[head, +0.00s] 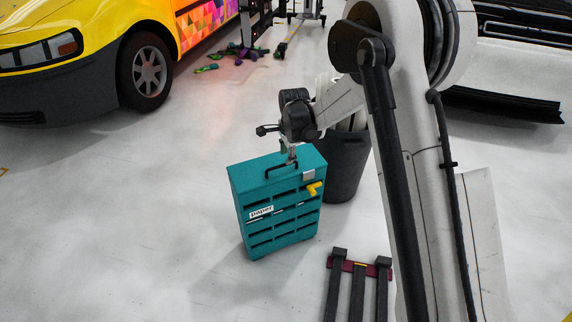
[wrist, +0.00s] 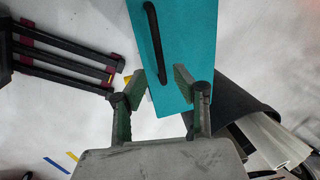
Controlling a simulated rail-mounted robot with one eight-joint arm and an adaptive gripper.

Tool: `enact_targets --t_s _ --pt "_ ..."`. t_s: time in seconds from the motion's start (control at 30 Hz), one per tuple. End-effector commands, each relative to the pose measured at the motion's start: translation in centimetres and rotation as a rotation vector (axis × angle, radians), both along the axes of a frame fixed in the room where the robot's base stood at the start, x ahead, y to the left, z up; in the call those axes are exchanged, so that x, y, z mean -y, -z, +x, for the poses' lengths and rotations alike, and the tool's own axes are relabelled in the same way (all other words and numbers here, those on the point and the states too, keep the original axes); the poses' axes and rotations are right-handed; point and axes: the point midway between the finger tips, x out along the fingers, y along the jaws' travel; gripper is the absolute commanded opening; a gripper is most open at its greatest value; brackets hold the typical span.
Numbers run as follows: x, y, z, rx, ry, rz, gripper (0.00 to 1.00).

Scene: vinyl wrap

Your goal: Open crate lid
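A teal crate (head: 278,205) with slatted sides stands on the floor in the middle of the head view. Its flat lid (head: 253,176) looks closed and has a black bar handle (head: 282,169). A yellow latch (head: 314,188) and a white label (head: 261,212) are on its front. In the wrist view the lid (wrist: 190,35) and the handle (wrist: 154,42) show. My gripper (wrist: 161,81) is open, its green fingers apart on either side of the handle's near end. I cannot tell whether they touch the lid. In the head view the arm hides most of the gripper.
A dark bin (head: 347,165) holding pale rolls stands just behind the crate, close on its right. A dark rack with a maroon crossbar (head: 359,267) stands at front right. A yellow vehicle (head: 75,55) is at back left. The floor left of the crate is clear.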

Motion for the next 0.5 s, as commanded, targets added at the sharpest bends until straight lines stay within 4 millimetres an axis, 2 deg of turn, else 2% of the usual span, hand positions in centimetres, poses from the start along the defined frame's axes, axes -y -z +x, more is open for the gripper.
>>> enact_targets --t_s 0.03,0.2,0.5 --pt "-0.1 1.1 0.2 0.0 0.0 0.0 0.28" --pt "-0.3 3.2 0.6 0.0 0.0 0.0 0.28" --pt "-0.4 4.4 0.8 0.0 0.0 0.0 0.28"
